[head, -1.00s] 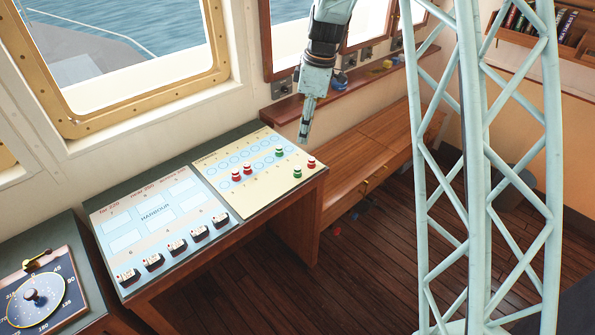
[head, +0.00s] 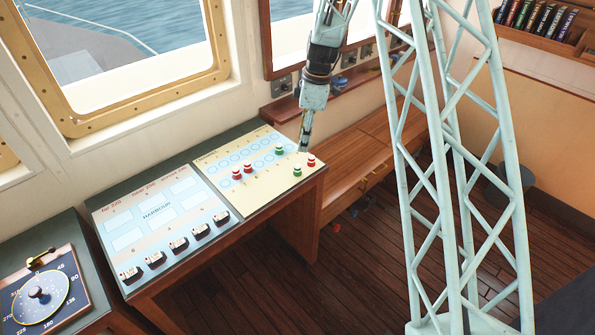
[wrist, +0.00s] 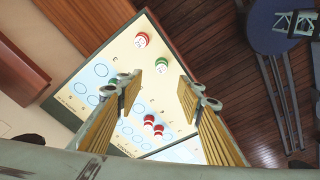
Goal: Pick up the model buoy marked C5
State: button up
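Several red and green model buoys stand on a cream chart board with blue rings. In the head view, two red buoys (head: 242,171) are at the left, a green one (head: 279,150) at the back, and a green one (head: 297,170) and a red one (head: 311,161) at the right. I cannot read their marks, so I cannot tell which is C5. My gripper (head: 304,150) hangs above the board's right part, pointing down. In the wrist view my gripper (wrist: 160,82) is open and empty, with one green buoy (wrist: 161,65) seen between and just beyond the fingertips.
The harbour board (head: 157,216) with several small ship models lies left of the chart board (head: 262,195). A dial console (head: 38,291) stands at the lower left. A wooden bench (head: 365,155) is behind on the right.

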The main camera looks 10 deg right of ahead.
aim_at(298, 166)
jog(key=shift+w+a+f+p, duration=0.1)
jog(key=shift+a+f+p, duration=0.1)
jog(key=shift+f, duration=1.2)
jog(key=shift+a+f+p, duration=0.1)
jog(key=shift+a+f, duration=0.1)
jog(key=shift+f, duration=1.25)
jog(key=shift+w+a+f+p, duration=0.1)
jog(key=shift+a+f, duration=0.1)
jog(key=shift+f, duration=1.2)
jog(key=shift+s+a+f+p, duration=0.15)
jog(key=shift+f+p, duration=0.1)
jog(key=shift+f, duration=0.5)
jog(key=shift+s+a+f+p, duration=0.1)
jog(key=shift+a+f+p, duration=0.1)
jog(key=shift+f, duration=0.55)
jog(key=shift+w+a+f, duration=0.1)
jog(key=shift+w+f, duration=0.05)
jog(key=shift+f, duration=0.9)
jog(key=c, duration=0.7)
